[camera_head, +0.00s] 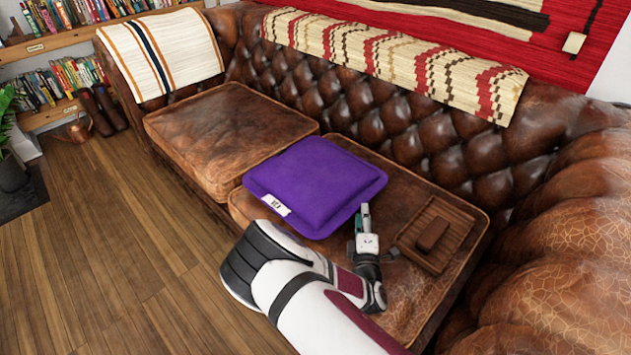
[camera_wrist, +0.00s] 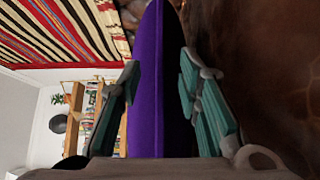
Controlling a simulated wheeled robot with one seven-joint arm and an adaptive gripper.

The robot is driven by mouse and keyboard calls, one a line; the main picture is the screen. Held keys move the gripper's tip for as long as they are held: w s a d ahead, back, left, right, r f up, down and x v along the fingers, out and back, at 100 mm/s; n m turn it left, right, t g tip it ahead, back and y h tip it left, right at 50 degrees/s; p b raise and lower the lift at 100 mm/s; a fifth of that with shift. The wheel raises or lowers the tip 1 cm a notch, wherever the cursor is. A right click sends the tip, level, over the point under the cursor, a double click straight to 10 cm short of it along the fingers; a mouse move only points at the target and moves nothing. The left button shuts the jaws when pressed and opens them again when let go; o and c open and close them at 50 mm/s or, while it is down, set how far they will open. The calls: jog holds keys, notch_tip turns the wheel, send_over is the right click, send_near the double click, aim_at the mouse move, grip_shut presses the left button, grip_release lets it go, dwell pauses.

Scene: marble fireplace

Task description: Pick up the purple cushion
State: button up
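The purple cushion (camera_head: 315,180) lies flat on the brown leather sofa seat in the head view, with a small white tag (camera_head: 275,204) at its left corner. My gripper (camera_head: 365,212) is at the cushion's right front edge, low over the seat. In the wrist view the cushion (camera_wrist: 160,95) stands edge-on between the two teal-padded fingers of my gripper (camera_wrist: 158,75). The fingers are apart, one on each side of the cushion edge. Whether the pads press on it cannot be told.
A wooden tray (camera_head: 408,238) with a small brown block (camera_head: 432,234) sits on the seat just right of my gripper. The tufted sofa back (camera_head: 400,115) rises behind, and the right armrest (camera_head: 560,270) bounds the seat. Wooden floor (camera_head: 100,240) is open at the left.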

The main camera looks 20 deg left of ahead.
jog(key=x, duration=0.1)
jog(key=b+x, duration=0.2)
jog(key=x, duration=0.1)
jog(key=shift+w+d+f, duration=0.1)
jog(key=shift+d, duration=0.2)
jog(key=shift+w+a+b, duration=0.2)
jog(key=shift+w+b, duration=0.15)
jog(key=shift+w, duration=0.25)
grip_shut()
